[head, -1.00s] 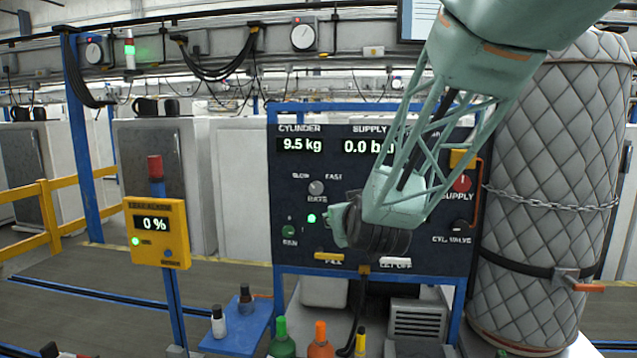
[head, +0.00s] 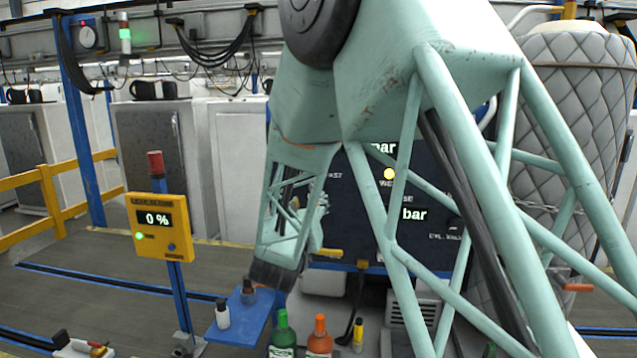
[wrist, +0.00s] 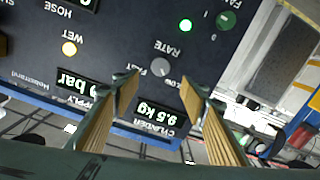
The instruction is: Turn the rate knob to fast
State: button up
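The grey rate knob (wrist: 160,67) is on the dark control panel (wrist: 120,45), seen upside down in the wrist view. Its pale mark seems to point towards the partly hidden SLOW label. The fingers appear short of the panel, and I see no contact with the knob. In the head view, my arm hides the knob and most of the panel (head: 352,200).
A yellow alarm box (head: 160,228) stands left of the panel. Green (head: 283,335) and orange (head: 319,340) bottles stand below. A quilted cylinder (head: 570,110) is at right.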

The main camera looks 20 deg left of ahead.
jog(key=shift+a, duration=0.25)
dwell(0.4)
jog(key=w+a+p, duration=0.1)
jog(key=w+p, duration=0.2)
jog(key=w, duration=1)
jog(key=shift+w+a, duration=0.2)
jog(key=shift+w, duration=0.1)
jog(key=shift+c, duration=0.3)
jog(key=c, duration=0.8)
